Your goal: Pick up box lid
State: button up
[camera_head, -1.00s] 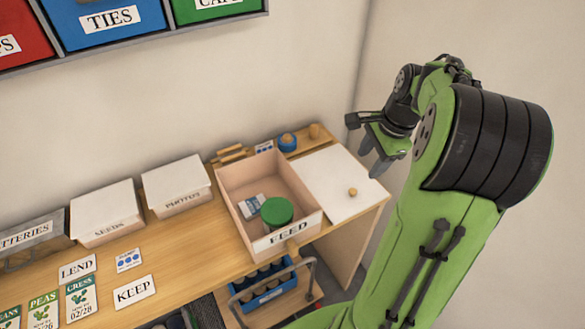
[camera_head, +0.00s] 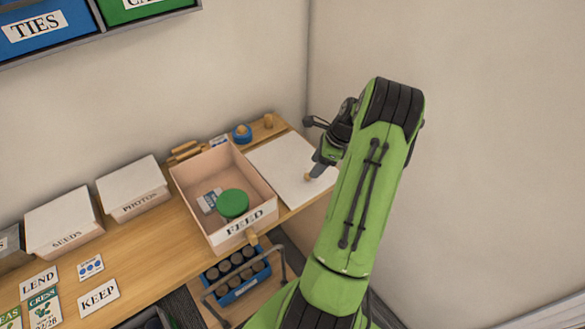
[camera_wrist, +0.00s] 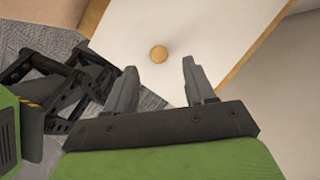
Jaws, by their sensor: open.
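The box lid (camera_head: 285,169) is a flat white panel with a small round wooden knob (camera_wrist: 159,54). It lies on the right end of the wooden bench, beside the open FEED box (camera_head: 249,226). My gripper (camera_head: 314,172) is at the lid's right part, close to the knob in the head view. In the wrist view my gripper (camera_wrist: 160,75) is open, its two fingers apart and empty. The knob shows between and just beyond the fingertips. Whether a finger touches the knob cannot be told. My arm hides the lid's right edge in the head view.
The FEED box holds a green round-topped item (camera_head: 232,203) and a small packet (camera_head: 208,201). Lidded SEEDS (camera_head: 62,220) and PHOTOS (camera_head: 133,188) boxes stand left. A blue caddy (camera_head: 237,277) sits below the bench. A wall rises behind.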

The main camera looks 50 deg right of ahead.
jog(key=x, duration=0.5)
jog(key=shift+w+a, duration=0.1)
jog(key=shift+w, duration=0.05)
grip_shut()
